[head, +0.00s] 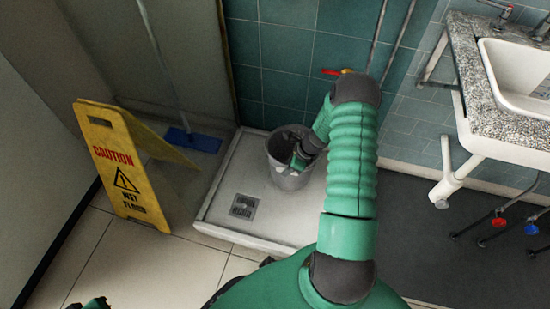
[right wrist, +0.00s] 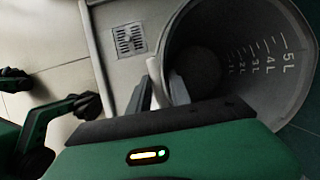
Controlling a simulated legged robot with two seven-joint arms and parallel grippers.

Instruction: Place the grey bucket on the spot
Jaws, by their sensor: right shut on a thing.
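The grey bucket (head: 290,180) is over the white shower tray (head: 270,222), near its back wall. I cannot tell whether its base touches the tray. In the right wrist view the bucket (right wrist: 262,70) shows its open mouth, empty-looking inside, with litre marks. My right gripper (head: 299,160) is shut on the bucket's near rim; its fingers (right wrist: 160,88) pinch the wall in the right wrist view. A small part of my left arm's end (head: 95,304) shows at the bottom left, and its jaws cannot be made out. I see no clearly marked spot.
A drain grate (head: 243,206) lies in the tray left of the bucket. A yellow caution sign (head: 125,165) stands left of the tray. A blue mop head (head: 193,140) lies behind it. A sink (head: 520,80) with pipes is at the right. Tiled floor (head: 140,260) in front is clear.

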